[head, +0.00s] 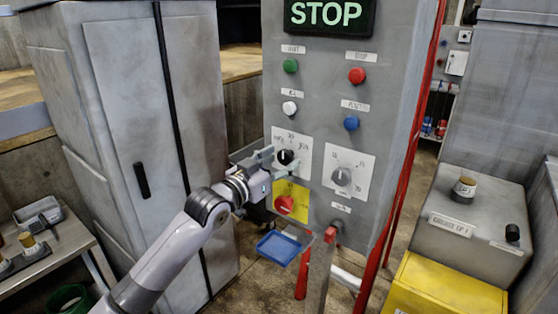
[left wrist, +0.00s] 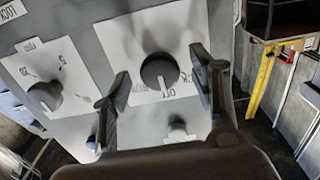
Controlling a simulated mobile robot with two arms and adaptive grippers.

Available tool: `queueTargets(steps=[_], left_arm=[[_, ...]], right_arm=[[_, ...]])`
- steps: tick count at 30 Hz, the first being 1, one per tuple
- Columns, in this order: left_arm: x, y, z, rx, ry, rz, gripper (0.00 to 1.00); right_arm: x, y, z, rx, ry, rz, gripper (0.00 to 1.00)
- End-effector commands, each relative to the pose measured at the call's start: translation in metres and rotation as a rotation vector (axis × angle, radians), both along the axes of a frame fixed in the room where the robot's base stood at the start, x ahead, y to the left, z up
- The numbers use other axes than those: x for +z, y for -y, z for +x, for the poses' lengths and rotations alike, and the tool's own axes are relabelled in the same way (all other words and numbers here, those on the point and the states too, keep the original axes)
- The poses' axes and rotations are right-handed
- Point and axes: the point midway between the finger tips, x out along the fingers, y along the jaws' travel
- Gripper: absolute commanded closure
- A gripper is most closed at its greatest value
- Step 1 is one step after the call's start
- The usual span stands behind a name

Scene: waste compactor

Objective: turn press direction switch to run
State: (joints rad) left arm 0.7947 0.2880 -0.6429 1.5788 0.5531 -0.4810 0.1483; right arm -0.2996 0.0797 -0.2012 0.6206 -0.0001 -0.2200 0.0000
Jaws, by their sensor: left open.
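The black rotary switch (head: 285,157) sits on a white plate on the grey control panel. In the left wrist view the knob (left wrist: 160,72) has a white mark pointing down, toward an OFF label on its plate; this view is turned upside down relative to the head view. My left gripper (head: 279,162) is open at the knob. In the left wrist view its two fingers stand on either side of the knob, with gaps between; contact is not visible. The RUN marking is not clearly readable. My right gripper is not in view.
A grey dial (head: 342,176) is right of the switch, and a red knob on yellow (head: 284,204) is below. White (head: 289,108), blue (head: 351,123), green (head: 290,65) and red (head: 357,75) buttons sit above. The display (head: 330,15) reads STOP. A blue tray (head: 278,248) is below.

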Motion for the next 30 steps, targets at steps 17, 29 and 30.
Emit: queueTargets(steps=[17, 29, 30], left_arm=[[0.0001, -0.0004, -0.0003, 0.000, -0.001, -0.001, 0.79], [0.0000, -0.0005, -0.0003, 0.000, 0.006, 0.008, 0.94], [-0.0001, -0.0004, -0.0002, 0.000, 0.010, 0.014, 0.94]], right_arm=[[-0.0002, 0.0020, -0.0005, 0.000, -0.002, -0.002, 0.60], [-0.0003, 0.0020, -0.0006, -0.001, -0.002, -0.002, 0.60], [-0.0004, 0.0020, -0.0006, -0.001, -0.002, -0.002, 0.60]])
